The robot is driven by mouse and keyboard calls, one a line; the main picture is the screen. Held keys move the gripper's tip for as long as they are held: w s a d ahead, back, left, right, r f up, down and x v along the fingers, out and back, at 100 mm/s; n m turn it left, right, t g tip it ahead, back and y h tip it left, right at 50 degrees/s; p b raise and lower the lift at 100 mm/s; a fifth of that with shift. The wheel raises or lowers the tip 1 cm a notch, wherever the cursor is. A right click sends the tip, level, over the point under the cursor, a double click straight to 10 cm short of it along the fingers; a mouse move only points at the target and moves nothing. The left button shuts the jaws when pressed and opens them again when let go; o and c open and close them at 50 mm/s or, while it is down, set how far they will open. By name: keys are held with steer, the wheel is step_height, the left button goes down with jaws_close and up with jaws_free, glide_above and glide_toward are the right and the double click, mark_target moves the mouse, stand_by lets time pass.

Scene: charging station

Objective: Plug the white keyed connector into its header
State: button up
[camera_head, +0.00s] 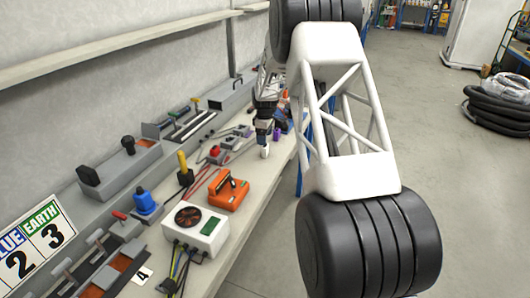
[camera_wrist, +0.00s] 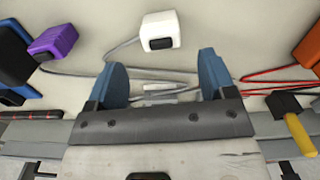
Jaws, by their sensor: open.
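The white connector (camera_wrist: 160,32) lies on the bench in the wrist view, with a dark opening facing the gripper and a thin grey cable running from its left side. In the head view a white block, likely the same connector (camera_head: 264,152), shows just below my gripper (camera_head: 263,134). My gripper (camera_wrist: 163,78) is open, its two blue fingers apart with nothing clasped between them. The connector is beyond the fingertips in the wrist picture, not touching them. Small pale pieces and cable (camera_wrist: 160,88) show between the fingers. I cannot tell which part is the header.
A purple plug (camera_wrist: 54,40) on a blue block is at left in the wrist view. An orange device (camera_head: 229,188) and a white box with a fan (camera_head: 196,230) stand on the bench (camera_head: 262,188). A yellow handle (camera_wrist: 300,135) and red wires are to the right.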

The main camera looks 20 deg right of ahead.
mark_target(265, 150)
steer(key=shift+f, duration=0.15)
steer(key=shift+f, duration=1.2)
steer(key=shift+f, duration=0.1)
steer(key=shift+s+f, duration=0.15)
steer(key=shift+f, duration=2.35)
steer(key=c, duration=1)
steer(key=shift+r, duration=0.15)
